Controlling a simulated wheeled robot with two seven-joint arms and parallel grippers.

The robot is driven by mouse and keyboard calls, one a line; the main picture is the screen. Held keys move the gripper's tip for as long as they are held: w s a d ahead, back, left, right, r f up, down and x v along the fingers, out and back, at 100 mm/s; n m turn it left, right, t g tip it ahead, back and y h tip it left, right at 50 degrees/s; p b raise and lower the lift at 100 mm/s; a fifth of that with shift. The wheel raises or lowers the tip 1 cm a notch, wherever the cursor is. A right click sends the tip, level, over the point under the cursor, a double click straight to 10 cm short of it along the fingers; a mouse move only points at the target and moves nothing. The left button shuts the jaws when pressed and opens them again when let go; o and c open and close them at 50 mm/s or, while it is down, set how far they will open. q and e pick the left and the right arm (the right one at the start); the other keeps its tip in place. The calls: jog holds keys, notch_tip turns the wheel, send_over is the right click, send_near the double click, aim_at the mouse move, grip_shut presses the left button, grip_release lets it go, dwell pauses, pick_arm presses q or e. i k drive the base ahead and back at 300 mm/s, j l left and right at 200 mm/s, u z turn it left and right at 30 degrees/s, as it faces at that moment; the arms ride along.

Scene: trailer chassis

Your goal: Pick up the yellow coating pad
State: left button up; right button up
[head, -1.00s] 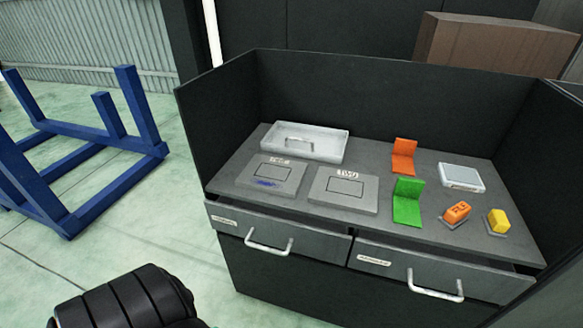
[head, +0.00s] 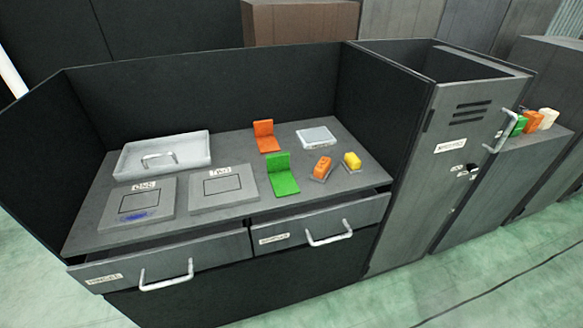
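The yellow coating pad (head: 352,161) sits on a small dark base at the right end of the grey worktop, close to the cabinet's side wall. An orange pad (head: 322,167) on a similar base is just left of it. Neither of my grippers shows in the head view, and nothing touches the pads.
A green bracket (head: 283,176), an orange bracket (head: 265,137), a silver box (head: 316,136), two grey plates (head: 223,190) and a white tray (head: 163,154) share the worktop. Dark walls enclose its back and sides. Drawers (head: 318,222) are below; a tall cabinet (head: 446,165) stands right.

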aim_at(352, 163)
jog(key=i+l+u, duration=0.1)
jog(key=i+l, duration=0.2)
jog(key=i+l+u, duration=0.1)
jog(key=i+l, duration=0.2)
jog(key=l, duration=0.2)
jog(key=i+l+u, duration=0.1)
jog(key=i+l, duration=0.15)
jog(key=l, duration=0.2)
